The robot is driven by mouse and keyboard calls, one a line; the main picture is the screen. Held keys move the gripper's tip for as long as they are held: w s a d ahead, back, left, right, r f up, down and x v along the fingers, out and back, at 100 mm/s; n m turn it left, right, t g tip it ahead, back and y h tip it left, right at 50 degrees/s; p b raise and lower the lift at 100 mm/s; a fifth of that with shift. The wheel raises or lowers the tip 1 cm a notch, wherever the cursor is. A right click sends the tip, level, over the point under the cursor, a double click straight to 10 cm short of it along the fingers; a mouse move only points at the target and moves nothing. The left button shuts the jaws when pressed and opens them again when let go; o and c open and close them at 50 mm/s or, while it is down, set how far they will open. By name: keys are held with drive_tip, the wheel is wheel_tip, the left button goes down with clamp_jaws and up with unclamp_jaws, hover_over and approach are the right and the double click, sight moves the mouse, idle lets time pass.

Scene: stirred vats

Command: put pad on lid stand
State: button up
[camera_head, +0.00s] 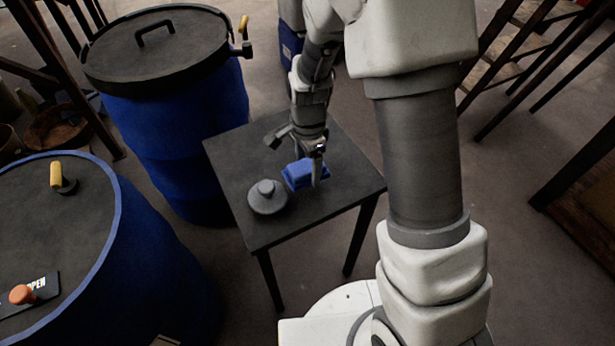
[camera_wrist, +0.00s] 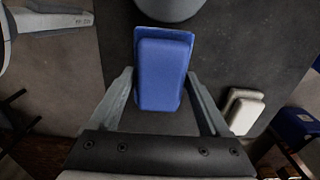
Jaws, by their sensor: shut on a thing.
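A blue pad (camera_head: 299,174) with a wider flange at its base is between the fingers of my gripper (camera_head: 316,172). In the wrist view the same pad (camera_wrist: 163,72) fills the space between the fingers (camera_wrist: 160,78), which are shut on its sides. The pad is low over a dark square-topped stand (camera_head: 335,190), probably the lid stand. I cannot tell whether the pad touches its top. A grey round piece with a knob (camera_head: 267,197) sits on the stand, just left of the pad; its edge also shows in the wrist view (camera_wrist: 172,8).
A lidded blue vat (camera_head: 175,125) stands behind left of the stand, another blue vat (camera_head: 110,260) at front left. A pale block (camera_wrist: 243,108) lies right of the gripper in the wrist view. The stand's front right is clear. Wooden racks (camera_head: 520,50) stand at back right.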

sight(308, 177)
drive_tip(key=shift+f+b, duration=0.6)
drive_tip(key=shift+f, duration=1.4)
drive_tip(key=shift+f, duration=0.15)
drive_tip(key=o, duration=1.2)
drive_tip(key=shift+c, duration=0.2)
